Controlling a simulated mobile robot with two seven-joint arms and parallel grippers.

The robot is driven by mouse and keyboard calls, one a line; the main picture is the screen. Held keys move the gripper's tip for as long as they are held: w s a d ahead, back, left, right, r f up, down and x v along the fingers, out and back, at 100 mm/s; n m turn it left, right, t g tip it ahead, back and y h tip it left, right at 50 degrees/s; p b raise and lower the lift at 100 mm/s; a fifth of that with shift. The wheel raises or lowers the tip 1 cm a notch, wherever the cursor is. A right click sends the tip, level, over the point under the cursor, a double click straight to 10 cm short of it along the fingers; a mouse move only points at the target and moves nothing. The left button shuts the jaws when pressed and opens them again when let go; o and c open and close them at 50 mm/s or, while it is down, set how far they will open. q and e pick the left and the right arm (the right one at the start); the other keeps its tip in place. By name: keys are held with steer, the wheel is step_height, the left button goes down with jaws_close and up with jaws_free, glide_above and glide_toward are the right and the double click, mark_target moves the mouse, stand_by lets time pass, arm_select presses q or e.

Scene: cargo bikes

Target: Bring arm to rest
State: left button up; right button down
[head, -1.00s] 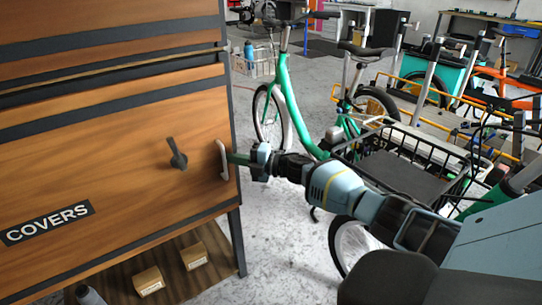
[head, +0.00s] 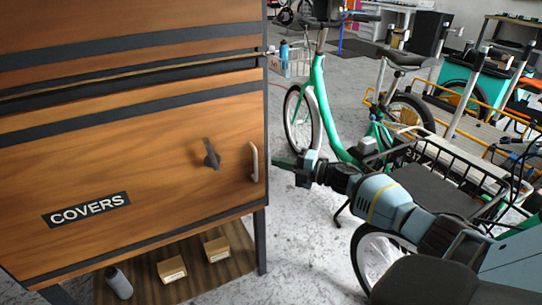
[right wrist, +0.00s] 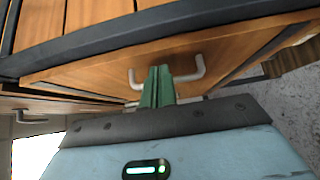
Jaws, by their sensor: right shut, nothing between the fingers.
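My right arm comes in from the lower right in the head view. Its right gripper (head: 284,163) is shut and empty, a little to the right of the pale handle (head: 254,161) on the wooden cabinet marked COVERS (head: 150,160). In the right wrist view the green fingers of the right gripper (right wrist: 158,78) are together, and the handle (right wrist: 195,72) shows behind them. The handle and fingers look apart in the head view. The cabinet door is closed in the head view. My left gripper is not in view.
Below, a shelf holds small boxes (head: 172,269) and a grey bottle (head: 118,283). A green cargo bike (head: 318,85) with a black basket stands close behind my right arm. Grey floor (head: 300,240) is open beside the cabinet.

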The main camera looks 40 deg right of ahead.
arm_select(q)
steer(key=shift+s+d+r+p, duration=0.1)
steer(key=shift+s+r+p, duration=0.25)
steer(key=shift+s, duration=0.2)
arm_select(e)
steer(key=shift+a+v, duration=0.15)
steer(key=shift+v, duration=0.75)
steer(key=shift+a+v, duration=0.15)
steer(key=shift+v, duration=0.8)
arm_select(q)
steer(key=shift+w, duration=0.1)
arm_select(e)
steer(key=shift+s+f, duration=0.1)
steer(key=shift+s, duration=0.05)
